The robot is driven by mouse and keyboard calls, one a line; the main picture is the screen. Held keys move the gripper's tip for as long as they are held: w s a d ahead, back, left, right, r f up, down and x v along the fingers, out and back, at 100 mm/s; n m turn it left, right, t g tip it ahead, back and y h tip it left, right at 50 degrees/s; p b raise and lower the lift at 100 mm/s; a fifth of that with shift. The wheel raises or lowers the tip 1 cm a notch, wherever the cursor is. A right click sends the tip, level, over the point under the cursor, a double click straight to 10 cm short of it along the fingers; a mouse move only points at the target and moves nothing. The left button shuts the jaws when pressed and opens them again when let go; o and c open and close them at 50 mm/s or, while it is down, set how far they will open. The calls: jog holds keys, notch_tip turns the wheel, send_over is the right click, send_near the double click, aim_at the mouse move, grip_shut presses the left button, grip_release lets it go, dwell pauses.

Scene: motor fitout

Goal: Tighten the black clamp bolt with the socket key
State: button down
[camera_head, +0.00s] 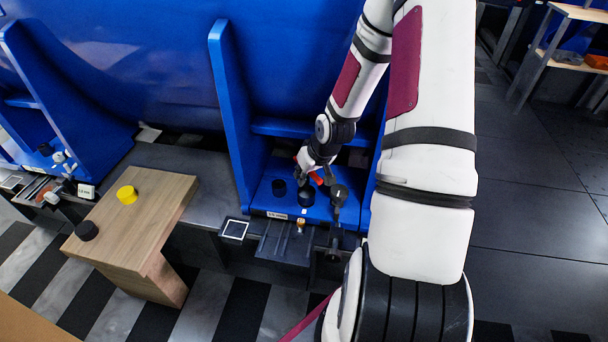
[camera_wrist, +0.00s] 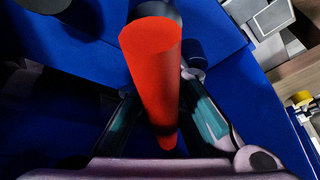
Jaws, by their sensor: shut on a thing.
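My gripper (camera_head: 312,172) is low over the blue fixture base, between its upright blue ribs. In the wrist view its two fingers (camera_wrist: 165,125) are shut on the red handle of the socket key (camera_wrist: 152,70). The red handle also shows as a small patch in the head view (camera_head: 317,178). Dark round pieces stand on the blue base near the gripper: one at the left (camera_head: 279,187), one in the middle (camera_head: 306,197) and one at the right (camera_head: 340,192). I cannot tell which is the black clamp bolt, nor whether the key's socket end touches it.
A blue rib (camera_head: 232,120) rises close to the left of my gripper. A small framed panel (camera_head: 235,229) sits before the fixture. Open floor (camera_head: 540,200) lies at the right.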

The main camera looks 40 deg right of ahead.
jog(key=shift+f+b, duration=0.35)
jog(key=shift+f, duration=0.2)
dwell(0.4)
jog(key=shift+m+b, duration=0.3)
jog(key=shift+b, duration=0.05)
jog(key=shift+d+m+h+b, duration=0.2)
jog(key=shift+m+h+b, duration=0.5)
jog(key=shift+m, duration=0.4)
jog(key=shift+s+m+h+b, duration=0.1)
jog(key=shift+m+h+b, duration=0.2)
jog(key=shift+m+b, duration=0.6)
jog(key=shift+s+d+m, duration=0.1)
jog(key=shift+d+m, duration=0.05)
jog(key=shift+m, duration=0.35)
